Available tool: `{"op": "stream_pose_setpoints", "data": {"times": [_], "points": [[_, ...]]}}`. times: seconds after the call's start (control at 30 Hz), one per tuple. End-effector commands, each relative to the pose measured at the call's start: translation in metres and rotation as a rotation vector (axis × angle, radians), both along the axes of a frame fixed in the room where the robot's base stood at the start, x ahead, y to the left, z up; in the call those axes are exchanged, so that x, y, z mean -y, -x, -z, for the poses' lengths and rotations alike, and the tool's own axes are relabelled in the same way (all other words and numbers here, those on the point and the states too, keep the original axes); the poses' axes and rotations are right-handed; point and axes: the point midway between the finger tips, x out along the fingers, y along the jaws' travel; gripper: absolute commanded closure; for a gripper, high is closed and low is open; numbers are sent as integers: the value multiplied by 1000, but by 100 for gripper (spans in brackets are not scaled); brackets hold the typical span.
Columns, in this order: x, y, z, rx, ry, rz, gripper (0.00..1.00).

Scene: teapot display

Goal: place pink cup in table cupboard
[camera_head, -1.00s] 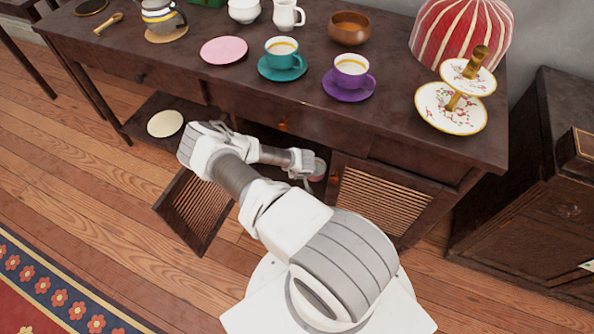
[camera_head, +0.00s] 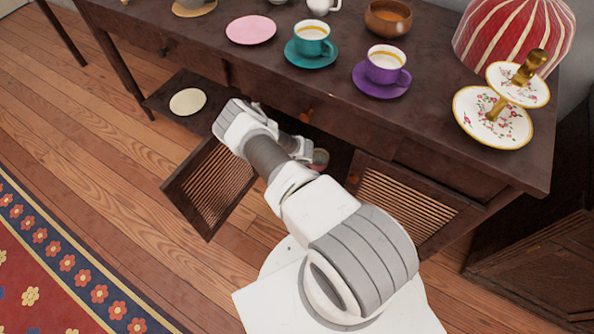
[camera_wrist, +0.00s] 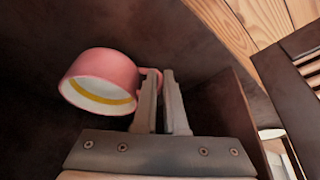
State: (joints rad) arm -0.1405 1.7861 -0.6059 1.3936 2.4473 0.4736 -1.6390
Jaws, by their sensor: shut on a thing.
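The pink cup (camera_wrist: 103,78) shows in the wrist view, with a white inside and a yellow band. My gripper (camera_wrist: 164,85) is shut on the cup's handle. The cup is tilted in the picture, inside the dark table cupboard (camera_wrist: 215,75). In the head view, a small pinkish part of the cup (camera_head: 320,158) shows beside my arm, and the gripper is mostly hidden. The cupboard's slatted left door (camera_head: 212,185) stands open. I cannot tell whether the cup touches the cupboard floor.
A pink saucer (camera_head: 251,29), a teal cup (camera_head: 312,40), a purple cup (camera_head: 385,65), a wooden bowl (camera_head: 388,17) and a tiered stand (camera_head: 492,117) are on the tabletop (camera_head: 215,60). A cream plate (camera_head: 187,101) lies on the low shelf. A slatted panel (camera_head: 410,200) is right of the opening.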

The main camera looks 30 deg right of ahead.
Motion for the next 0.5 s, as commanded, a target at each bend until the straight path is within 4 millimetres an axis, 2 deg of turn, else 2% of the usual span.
{"op": "stream_pose_setpoints", "data": {"times": [0.03,0.2,0.33,0.5], "points": [[-5,-8,8,4,-2,2,100],[-12,-20,14,3,-1,1,100],[-13,-20,24,0,0,2,100],[-13,-20,51,-1,-1,2,100]]}}
